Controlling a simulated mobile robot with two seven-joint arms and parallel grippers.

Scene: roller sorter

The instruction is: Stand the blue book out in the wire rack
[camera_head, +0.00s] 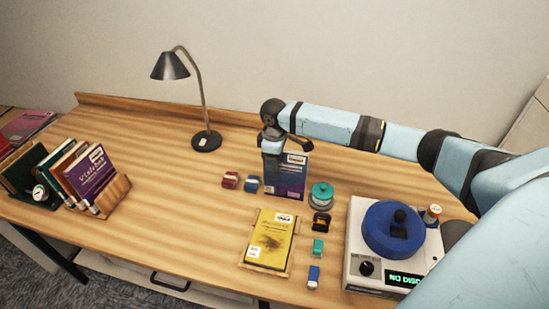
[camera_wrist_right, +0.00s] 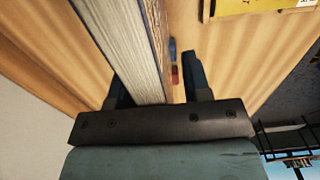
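The blue book (camera_head: 284,177) stands upright near the middle of the desk in the head view, its cover facing the front. My right gripper (camera_head: 285,142) is at its top edge. In the right wrist view the book's pale page block (camera_wrist_right: 135,45) is between the two fingers (camera_wrist_right: 158,85). The left finger is close against the book, and a narrow gap shows between the book and the other finger. Whether the book's bottom touches the desk is unclear. I cannot make out a wire rack around it. My left gripper is not in view.
A yellow book (camera_head: 270,240) lies in front of the blue book. A book holder (camera_head: 116,194) stands at left, a lamp (camera_head: 206,141) behind. The desk's left middle is clear.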

